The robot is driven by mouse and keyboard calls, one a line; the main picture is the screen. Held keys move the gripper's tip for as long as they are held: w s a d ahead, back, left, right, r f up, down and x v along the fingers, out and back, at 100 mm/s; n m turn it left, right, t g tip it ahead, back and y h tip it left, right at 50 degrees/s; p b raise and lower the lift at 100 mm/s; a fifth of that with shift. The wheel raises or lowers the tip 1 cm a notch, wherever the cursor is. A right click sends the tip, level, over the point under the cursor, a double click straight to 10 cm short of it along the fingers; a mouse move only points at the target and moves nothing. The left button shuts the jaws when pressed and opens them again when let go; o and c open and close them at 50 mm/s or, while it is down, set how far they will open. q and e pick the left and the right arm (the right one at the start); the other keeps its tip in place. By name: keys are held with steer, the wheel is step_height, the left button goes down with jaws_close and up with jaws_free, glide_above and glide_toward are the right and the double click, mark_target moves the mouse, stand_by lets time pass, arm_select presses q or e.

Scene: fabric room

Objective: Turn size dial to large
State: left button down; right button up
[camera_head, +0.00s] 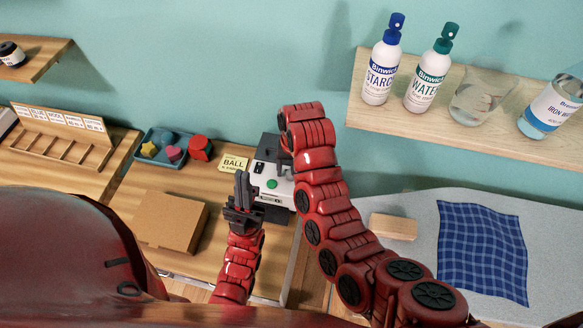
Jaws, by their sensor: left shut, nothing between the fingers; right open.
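A small grey and white machine (280,192) with a round green button stands at the back of the wooden table. A small black part (259,168) shows on its face; I cannot tell whether this is the size dial, and no size marks are readable. My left gripper (242,180) is shut and empty, pointing up just in front of the machine's left side. My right gripper (286,152) is open and reaches down over the machine's upper right part. Its fingers are small and partly hidden by my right arm, which also covers the machine's right side.
A yellow "BALL" card (233,162) lies left of the machine. A blue tray (160,148) of shapes, a red piece (200,148) and a brown box (170,221) are further left. A shelf (400,118) with bottles is at upper right; blue checked cloth (482,250) lies below.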

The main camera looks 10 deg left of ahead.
steer(key=shift+r+p, duration=0.4)
steer(key=shift+r, duration=0.15)
step_height(320, 180, up, 16)
steer(key=p, duration=0.8)
steer(key=shift+d+r, duration=0.15)
steer(key=shift+d, duration=0.3)
steer(key=shift+w, duration=0.1)
